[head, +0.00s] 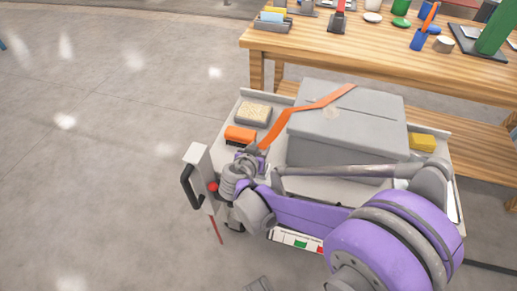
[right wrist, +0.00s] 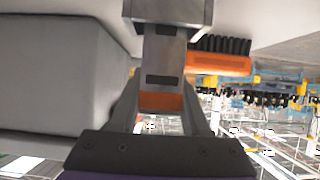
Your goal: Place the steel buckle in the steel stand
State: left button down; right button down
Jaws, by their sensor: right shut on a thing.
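My right gripper (head: 254,158) is at the left end of the cart, at the lower end of an orange strap (head: 310,107). In the right wrist view its fingers (right wrist: 163,100) are shut on the steel buckle (right wrist: 165,55), a grey plate with dark slots. Orange strap shows between the fingers. A grey steel block (right wrist: 168,12), which looks like the steel stand, is just beyond the buckle's far end. I cannot tell whether the buckle sits in it or only overlaps it. In the head view my arm and gripper hide the buckle and stand. My left gripper is not in view.
A large grey box (head: 345,125) fills the middle of the cart (head: 222,150), with the strap across its lid. An orange brush (head: 240,134), a tan sponge (head: 253,113) and a yellow block (head: 422,142) lie around it. A wooden workbench (head: 400,68) stands behind. Open floor lies left.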

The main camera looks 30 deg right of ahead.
jog(key=shift+r, duration=0.1)
jog(key=shift+c, duration=1.8)
grip_release()
